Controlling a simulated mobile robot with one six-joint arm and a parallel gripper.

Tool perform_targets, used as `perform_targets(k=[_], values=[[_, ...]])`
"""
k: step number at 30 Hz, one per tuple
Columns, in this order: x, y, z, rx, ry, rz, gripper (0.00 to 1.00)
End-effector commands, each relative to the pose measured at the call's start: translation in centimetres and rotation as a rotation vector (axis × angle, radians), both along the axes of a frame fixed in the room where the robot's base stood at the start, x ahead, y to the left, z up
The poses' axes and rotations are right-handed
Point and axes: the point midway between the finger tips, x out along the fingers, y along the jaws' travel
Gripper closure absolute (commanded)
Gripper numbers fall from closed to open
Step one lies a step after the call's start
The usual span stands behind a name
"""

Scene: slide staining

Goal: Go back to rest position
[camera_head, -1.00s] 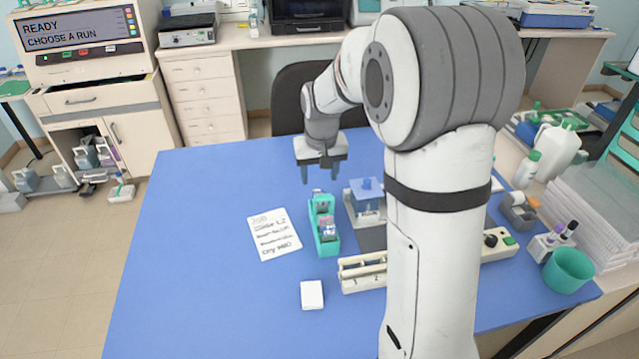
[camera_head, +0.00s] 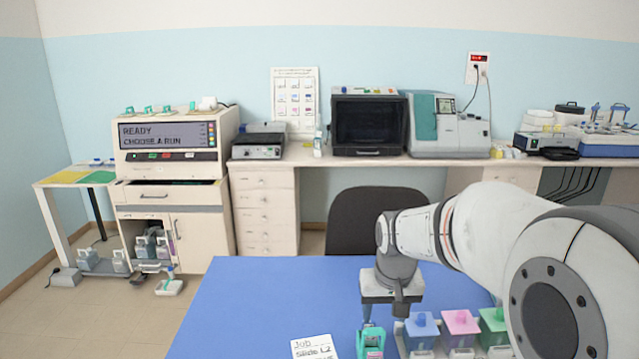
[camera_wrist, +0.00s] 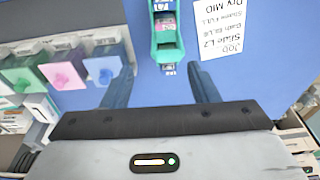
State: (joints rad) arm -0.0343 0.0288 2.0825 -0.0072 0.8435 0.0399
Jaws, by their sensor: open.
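My gripper (camera_head: 388,312) hangs over the blue table (camera_head: 260,290), fingers pointing down. In the wrist view its two fingers (camera_wrist: 162,82) are spread apart with nothing held between them. A teal slide holder (camera_head: 371,345) stands on the table just below and in front of the gripper. It also shows at the top of the wrist view (camera_wrist: 163,42), with a small labelled slide end near the gap between the fingers. My arm fills the lower right of the head view and hides part of the table.
Jars with blue (camera_head: 421,326), pink (camera_head: 461,323) and green (camera_head: 494,321) lids stand beside the holder. A handwritten job card (camera_head: 314,348) lies to its left. A dark chair (camera_head: 365,225) is behind the table. A stainer reading READY (camera_head: 165,135) stands at the back left.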

Motion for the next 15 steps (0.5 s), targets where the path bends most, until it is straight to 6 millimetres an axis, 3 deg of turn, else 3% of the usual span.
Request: perform_targets(k=[6, 15], values=[[-7.6, -0.8, 2.3, -0.001, -0.037, -0.001, 0.46], [-16.1, -1.4, 2.3, -0.002, -0.073, -0.004, 0.46]])
